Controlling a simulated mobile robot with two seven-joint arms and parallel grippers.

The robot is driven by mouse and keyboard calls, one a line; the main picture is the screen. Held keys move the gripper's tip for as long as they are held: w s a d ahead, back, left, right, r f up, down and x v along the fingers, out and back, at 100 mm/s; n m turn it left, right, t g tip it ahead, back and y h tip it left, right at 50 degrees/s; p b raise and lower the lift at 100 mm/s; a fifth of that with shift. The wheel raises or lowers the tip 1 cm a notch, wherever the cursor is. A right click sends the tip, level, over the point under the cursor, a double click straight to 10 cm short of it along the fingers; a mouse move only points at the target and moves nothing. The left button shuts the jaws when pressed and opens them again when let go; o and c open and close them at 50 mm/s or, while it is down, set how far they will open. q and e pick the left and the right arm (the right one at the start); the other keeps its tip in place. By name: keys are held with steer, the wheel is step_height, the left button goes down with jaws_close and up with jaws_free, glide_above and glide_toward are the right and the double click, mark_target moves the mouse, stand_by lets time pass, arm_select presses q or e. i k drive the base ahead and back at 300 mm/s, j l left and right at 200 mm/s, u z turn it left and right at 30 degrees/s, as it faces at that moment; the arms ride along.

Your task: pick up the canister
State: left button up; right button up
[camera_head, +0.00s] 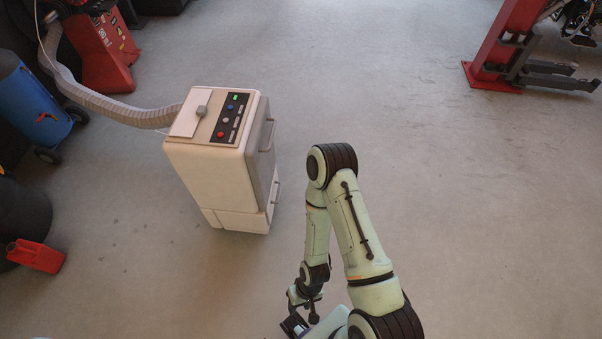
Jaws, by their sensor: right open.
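The red canister (35,256) is on the floor at the lower left, beside a dark round container. It lies far to the left of my right gripper, with nothing touching it from my side. My right gripper (294,325) is low in the view near the bottom edge, open, with its fingers partly hidden and small. My right arm is folded in front of it. My left gripper is not in view.
A blue drum (30,102) and a dark container (22,215) line the left edge. A red lift post (497,45) is at upper right.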

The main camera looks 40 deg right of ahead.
mark_target(38, 256)
steer(key=z, duration=1.05)
steer(key=u, duration=2.15)
steer(key=i+z, duration=0.1)
steer(key=i, duration=0.4)
steer(key=i+z, duration=0.1)
steer(key=i, duration=0.4)
steer(key=i+j+z, duration=0.1)
steer(key=i, duration=0.4)
steer(key=i+j+z, duration=0.1)
steer(key=i, duration=0.4)
steer(key=i+j+z, duration=0.1)
steer(key=i, duration=0.4)
steer(key=i+j+z, duration=0.1)
steer(key=i+j, duration=0.2)
steer(key=i, duration=0.2)
steer(key=i+j+z, duration=0.1)
steer(key=i, duration=0.35)
steer(key=j, duration=0.1)
